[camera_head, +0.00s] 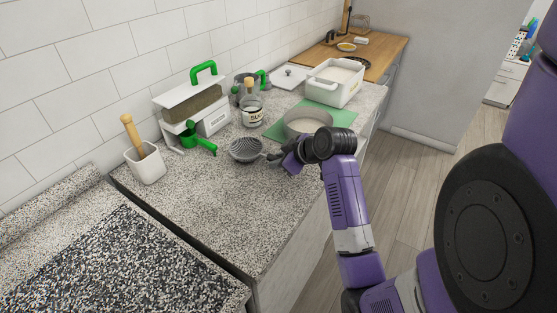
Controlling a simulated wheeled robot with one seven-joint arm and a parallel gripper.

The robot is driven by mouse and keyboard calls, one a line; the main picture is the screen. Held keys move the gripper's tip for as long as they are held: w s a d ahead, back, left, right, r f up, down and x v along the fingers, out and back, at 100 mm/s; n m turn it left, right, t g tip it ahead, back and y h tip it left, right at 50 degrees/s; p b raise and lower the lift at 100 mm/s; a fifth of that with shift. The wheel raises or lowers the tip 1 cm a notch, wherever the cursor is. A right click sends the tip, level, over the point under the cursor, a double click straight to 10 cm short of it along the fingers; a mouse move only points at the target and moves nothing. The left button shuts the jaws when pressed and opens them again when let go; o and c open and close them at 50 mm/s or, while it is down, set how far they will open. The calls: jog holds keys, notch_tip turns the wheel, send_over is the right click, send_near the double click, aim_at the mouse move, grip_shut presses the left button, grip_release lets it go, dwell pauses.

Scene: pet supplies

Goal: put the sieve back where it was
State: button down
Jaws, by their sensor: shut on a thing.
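The sieve (246,150), a dark grey round mesh bowl, shows over the middle of the speckled counter (205,210). My gripper (276,158) is just right of the bowl, shut on the sieve at its handle side. The fingers and most of the handle are hidden or too small to make out. I cannot tell whether the bowl touches the counter or hangs slightly above it.
A white pot (146,166) stands left. The front counter is clear.

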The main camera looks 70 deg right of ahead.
jog(key=c, duration=1.3)
grip_release()
jog(key=shift+o, duration=0.2)
jog(key=shift+s+a+r, duration=0.1)
jog(key=shift+s+r, duration=0.1)
jog(key=shift+r, duration=0.15)
jog(key=v, duration=1.1)
jog(key=shift+s, duration=0.15)
jog(key=shift+a+r, duration=0.1)
